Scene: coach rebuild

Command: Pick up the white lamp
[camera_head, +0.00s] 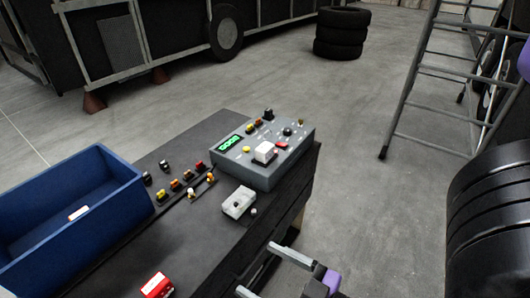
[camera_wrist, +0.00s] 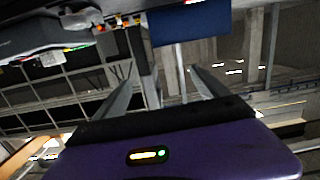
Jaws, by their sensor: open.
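A larger white block (camera_head: 264,152) stands on top of the grey test box (camera_head: 290,150). My gripper (camera_head: 256,270) is at the bench's near right edge, apart from the lamps, with its fingers spread and empty. In the wrist view my gripper (camera_wrist: 160,72) also shows open with nothing between the fingers.
A blue bin (camera_head: 110,215) with a small white piece inside stands at the left of the bench. A pale small box (camera_head: 239,201) and a red block (camera_head: 157,286) lie on the bench. Stacked tyres (camera_head: 341,35) and a ladder (camera_head: 400,110) stand on the floor beyond.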

